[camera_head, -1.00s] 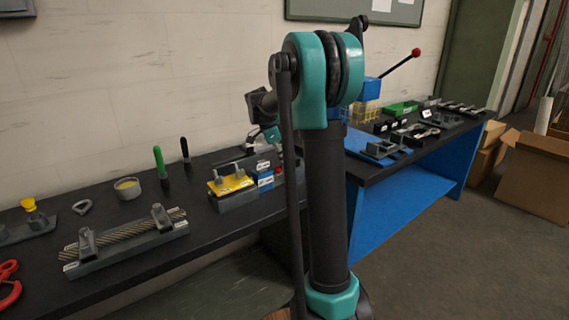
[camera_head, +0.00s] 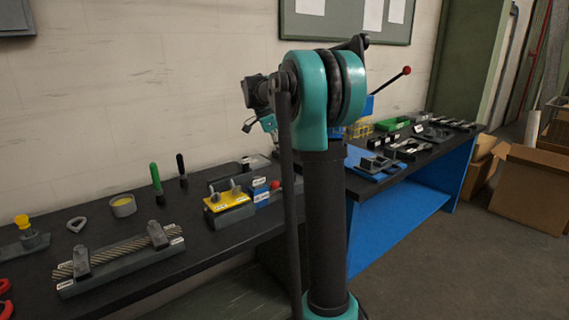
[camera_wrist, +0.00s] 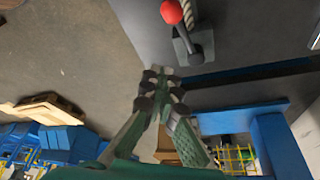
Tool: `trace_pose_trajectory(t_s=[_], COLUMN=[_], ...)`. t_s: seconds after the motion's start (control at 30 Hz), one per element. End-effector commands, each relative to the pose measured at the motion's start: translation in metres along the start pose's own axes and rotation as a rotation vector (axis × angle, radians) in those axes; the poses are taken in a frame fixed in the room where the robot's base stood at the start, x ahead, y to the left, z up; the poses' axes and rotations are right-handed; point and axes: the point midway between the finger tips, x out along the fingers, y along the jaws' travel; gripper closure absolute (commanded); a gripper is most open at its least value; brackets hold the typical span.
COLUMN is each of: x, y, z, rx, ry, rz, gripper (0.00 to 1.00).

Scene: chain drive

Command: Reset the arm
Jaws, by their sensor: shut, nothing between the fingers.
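My gripper (camera_wrist: 161,82) shows in the wrist view with its fingers together and nothing between them. It points towards a dark surface and stands apart from the things below. In the head view my arm (camera_head: 322,100) rises in front of the benches, with a teal joint on a black link. My gripper cannot be made out there.
A red knob (camera_wrist: 172,12) on a grey base is ahead of the gripper. The black bench (camera_head: 120,205) holds a rope fixture (camera_head: 115,262), a yellow-topped block (camera_head: 228,197) and a green-handled tool (camera_head: 157,180). A blue bench (camera_head: 405,225) and cardboard box (camera_head: 530,190) stand right.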

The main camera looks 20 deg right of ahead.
Motion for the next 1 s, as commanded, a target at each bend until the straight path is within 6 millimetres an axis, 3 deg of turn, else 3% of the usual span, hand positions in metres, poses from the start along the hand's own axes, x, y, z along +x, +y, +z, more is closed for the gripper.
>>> trace_pose_trajectory(t_s=[0.4,0.57,0.77,1.0], x=[-0.003,0.013,0.068,0.143], y=[0.001,0.02,0.086,0.187], z=[0.0,0.009,0.037,0.075], rx=[-0.005,-0.128,-0.536,-1.066], ry=[-0.001,-0.03,-0.098,-0.113], rz=[-0.001,-0.028,-0.147,-0.353], gripper=[1.0,1.0,1.0,1.0])
